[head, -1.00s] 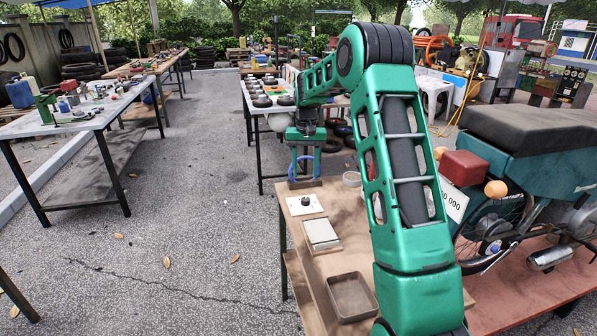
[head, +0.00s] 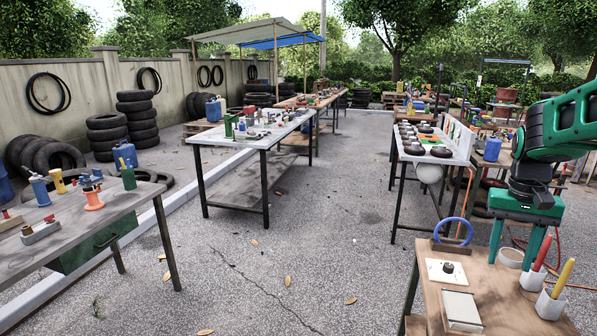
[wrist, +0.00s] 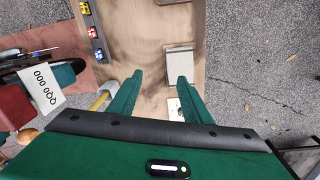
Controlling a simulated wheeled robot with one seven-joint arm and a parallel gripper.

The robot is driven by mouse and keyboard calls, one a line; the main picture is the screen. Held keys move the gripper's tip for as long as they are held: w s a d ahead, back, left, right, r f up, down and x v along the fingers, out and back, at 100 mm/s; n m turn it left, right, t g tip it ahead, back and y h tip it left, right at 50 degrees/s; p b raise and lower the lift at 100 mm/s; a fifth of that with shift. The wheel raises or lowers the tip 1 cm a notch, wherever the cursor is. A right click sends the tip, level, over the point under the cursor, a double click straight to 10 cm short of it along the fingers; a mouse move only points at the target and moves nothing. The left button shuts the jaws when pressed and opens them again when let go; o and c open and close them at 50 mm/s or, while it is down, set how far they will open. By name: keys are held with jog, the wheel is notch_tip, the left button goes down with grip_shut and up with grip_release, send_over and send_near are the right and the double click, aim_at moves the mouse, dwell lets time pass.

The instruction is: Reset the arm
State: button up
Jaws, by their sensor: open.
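My green arm stands at the right edge of the head view. My gripper (head: 518,243) points down over the right part of a wooden bench (head: 425,287), with its two green fingers apart. In the wrist view my gripper (wrist: 155,92) is open, with nothing between the fingers but bench top. A grey flat box (wrist: 180,60) lies on the bench beyond the fingers; it also shows in the head view (head: 461,310). A white plate with a dark knob (head: 447,269) lies behind that box. A blue ring (head: 452,231) stands upright in a holder at the bench's back edge.
White cups with a red-handled tool (head: 541,254) and a yellow-handled tool (head: 562,279) stand close to my gripper. A work table (head: 430,158) with dark round parts is behind. Left tables (head: 90,215) hold bottles and tools. The paved middle is clear.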

jog(key=s+a+f, duration=0.2)
jog(key=s+a, duration=0.1)
jog(key=s, duration=0.9)
jog(key=s+a+f+y, duration=0.1)
jog(key=s+a, duration=0.2)
jog(key=s, duration=0.9)
jog(key=shift+a+f, duration=0.15)
jog(key=shift+f, duration=0.25)
